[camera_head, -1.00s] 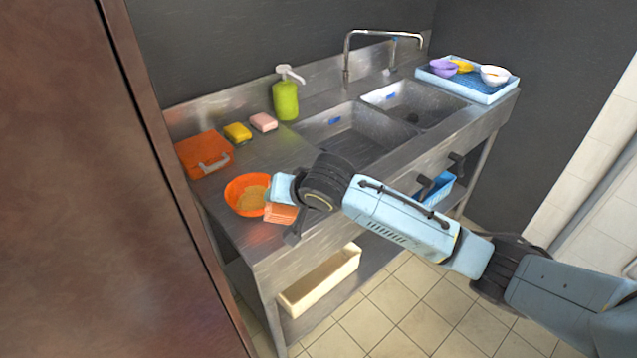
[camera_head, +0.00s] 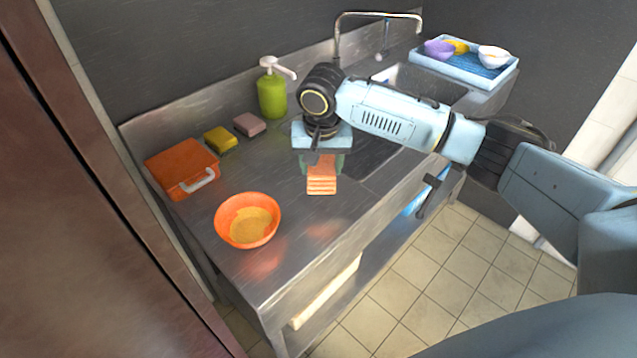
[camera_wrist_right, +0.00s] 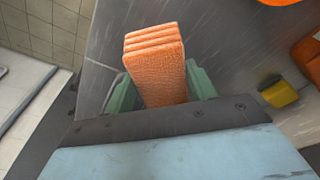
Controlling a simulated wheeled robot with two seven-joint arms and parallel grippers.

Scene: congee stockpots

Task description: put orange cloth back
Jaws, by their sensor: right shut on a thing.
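The folded orange cloth (camera_head: 321,178) is held above the steel counter by my right gripper (camera_head: 322,162). In the right wrist view the cloth (camera_wrist_right: 155,62) shows its stacked folds, between the two green fingers of the gripper (camera_wrist_right: 160,88). The gripper is shut on it and points down. In the head view the cloth hangs to the right of the orange bowl (camera_head: 247,220), apart from it, near the sink's left side. The cloth's upper part is hidden by the gripper. My left gripper is not in view.
An orange case (camera_head: 182,168), a yellow sponge (camera_head: 220,139), a pink block (camera_head: 249,124) and a green soap bottle (camera_head: 271,96) line the counter's back. A blue tray (camera_head: 463,68) with bowls stands at the far right. The counter's front (camera_head: 290,240) is clear.

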